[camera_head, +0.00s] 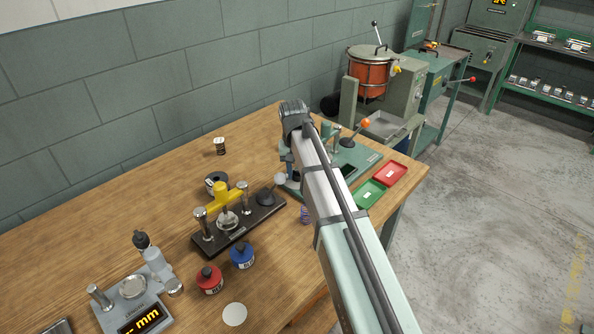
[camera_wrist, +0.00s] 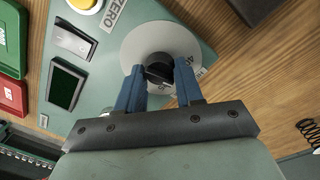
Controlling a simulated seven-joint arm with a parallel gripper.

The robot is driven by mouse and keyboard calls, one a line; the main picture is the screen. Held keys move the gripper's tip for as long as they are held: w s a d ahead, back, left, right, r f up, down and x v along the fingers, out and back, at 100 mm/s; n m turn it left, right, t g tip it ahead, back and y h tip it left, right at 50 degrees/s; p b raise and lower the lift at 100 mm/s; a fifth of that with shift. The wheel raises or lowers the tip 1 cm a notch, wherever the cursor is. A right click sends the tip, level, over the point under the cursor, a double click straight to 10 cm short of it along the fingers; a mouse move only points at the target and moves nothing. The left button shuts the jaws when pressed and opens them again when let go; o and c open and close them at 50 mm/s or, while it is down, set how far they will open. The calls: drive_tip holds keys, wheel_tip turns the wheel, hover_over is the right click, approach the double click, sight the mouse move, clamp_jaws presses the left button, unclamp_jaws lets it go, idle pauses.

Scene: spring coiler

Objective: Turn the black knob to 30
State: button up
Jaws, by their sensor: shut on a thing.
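The black knob (camera_wrist: 158,72) stands on a round pale grey dial plate (camera_wrist: 150,42) on the green panel of the spring coiler, in the wrist view. My gripper (camera_wrist: 159,78) has its two blue fingers on either side of the knob and is shut on it. Part of a printed number shows at the dial's right edge, but the rest of the scale is hidden or unreadable, so I cannot tell the setting. In the head view the coiler (camera_head: 352,158) is at the table's right end, and my arm hides the knob and my gripper.
A yellow button, a rocker switch (camera_wrist: 72,42) and a dark display (camera_wrist: 65,88) sit left of the dial. A spring (camera_wrist: 309,131) lies at right. Red (camera_head: 391,173) and green (camera_head: 369,194) trays stand beside the coiler. A black fixture (camera_head: 238,226) stands left of my arm.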

sight(294, 170)
drive_tip(key=shift+m, duration=1.2)
drive_tip(key=shift+a, duration=0.1)
drive_tip(key=o, duration=1)
drive_tip(key=r, duration=1.3)
drive_tip(key=shift+w+a+r, duration=0.1)
drive_tip(key=shift+a+r, duration=0.25)
drive_tip(key=shift+r, duration=0.05)
drive_tip(key=shift+d, duration=0.1)
